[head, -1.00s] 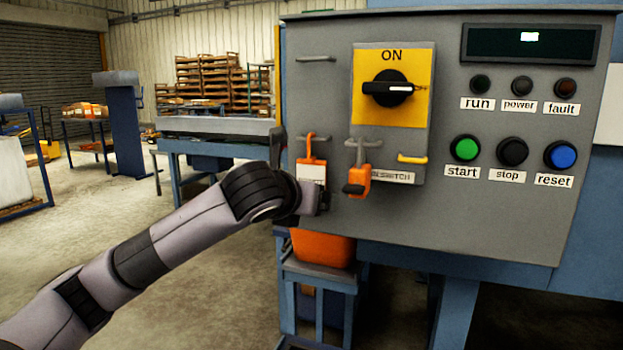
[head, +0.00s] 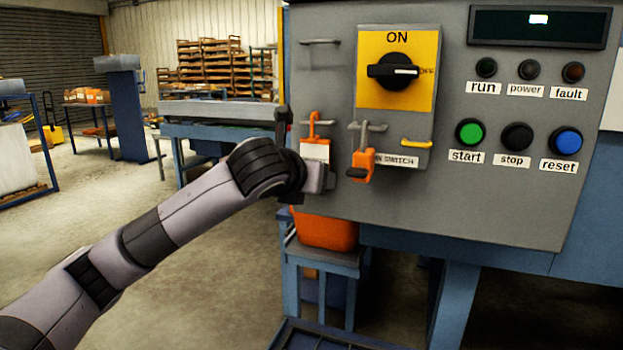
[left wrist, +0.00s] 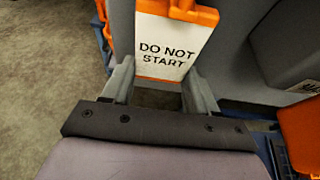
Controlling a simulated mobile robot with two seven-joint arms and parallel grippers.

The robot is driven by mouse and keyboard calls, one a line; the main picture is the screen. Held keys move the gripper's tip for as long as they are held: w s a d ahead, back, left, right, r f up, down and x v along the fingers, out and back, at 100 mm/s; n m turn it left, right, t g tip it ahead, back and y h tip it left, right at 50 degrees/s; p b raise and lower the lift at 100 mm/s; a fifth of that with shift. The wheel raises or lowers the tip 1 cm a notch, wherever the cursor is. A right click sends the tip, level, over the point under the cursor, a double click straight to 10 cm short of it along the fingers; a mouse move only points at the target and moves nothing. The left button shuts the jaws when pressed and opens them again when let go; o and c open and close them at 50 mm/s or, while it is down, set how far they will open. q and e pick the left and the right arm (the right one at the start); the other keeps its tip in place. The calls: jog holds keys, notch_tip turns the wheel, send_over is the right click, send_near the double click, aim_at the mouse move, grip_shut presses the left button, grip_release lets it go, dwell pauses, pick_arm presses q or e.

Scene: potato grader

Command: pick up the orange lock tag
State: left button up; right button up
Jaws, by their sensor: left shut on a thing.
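The orange lock tag (head: 315,151) has a white face and an orange hook at its top. It is upright at the left side of the grey control panel (head: 465,200), by a small grey peg (head: 329,122). I cannot tell whether the hook still bears on that peg. My left gripper (head: 316,179) is shut on the tag's lower part. In the left wrist view the tag (left wrist: 163,47) reads "DO NOT START", and its lower end sits between the fingers of my left gripper (left wrist: 160,88). My right gripper is not in view.
An orange padlock (head: 363,164) hangs on a peg just right of the tag. The black rotary switch (head: 393,71) sits on a yellow plate above. An orange container (head: 326,230) stands on a blue stand below. Open floor lies to the left.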

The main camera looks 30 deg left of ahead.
pick_arm(q)
jog(key=s+d+b, duration=0.4)
jog(key=s+b, duration=0.3)
jog(key=s, duration=1)
jog(key=shift+s+d+r, duration=0.15)
jog(key=shift+s+r, duration=0.1)
jog(key=shift+r, duration=0.05)
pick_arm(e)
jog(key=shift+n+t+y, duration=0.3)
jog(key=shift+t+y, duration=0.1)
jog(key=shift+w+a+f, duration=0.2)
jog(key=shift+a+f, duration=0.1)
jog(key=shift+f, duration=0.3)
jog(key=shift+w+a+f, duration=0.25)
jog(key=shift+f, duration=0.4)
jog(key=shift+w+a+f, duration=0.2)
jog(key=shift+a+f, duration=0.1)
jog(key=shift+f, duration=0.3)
